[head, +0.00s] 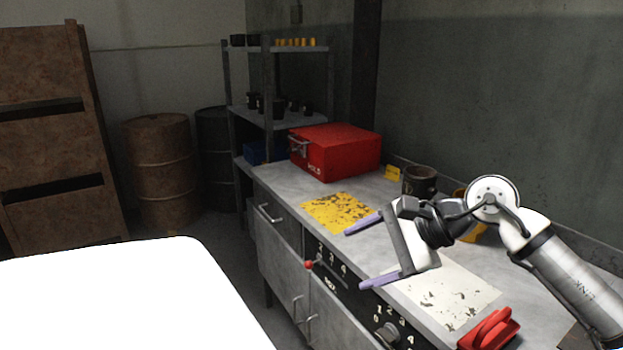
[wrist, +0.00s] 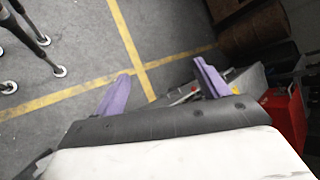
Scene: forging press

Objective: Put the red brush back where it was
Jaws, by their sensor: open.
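The red brush (head: 488,330), a block with a raised handle, sits at the near right end of the grey bench, beside the corner of the worn white patch (head: 450,296). A worn yellow patch (head: 336,211) lies farther back on the bench. My gripper (head: 356,259) is open and empty, with its purple fingers wide apart over the bench's front edge, left of the brush and apart from it. The wrist view shows the open fingers (wrist: 162,72) with floor beyond them; the brush is not seen there.
A red toolbox (head: 336,152) stands at the back of the bench, also seen in the wrist view (wrist: 285,115). A dark cup (head: 419,181) and a small yellow card (head: 392,173) stand near the wall. A red knob (head: 309,265) sticks out from the bench front. Barrels (head: 160,160) stand behind.

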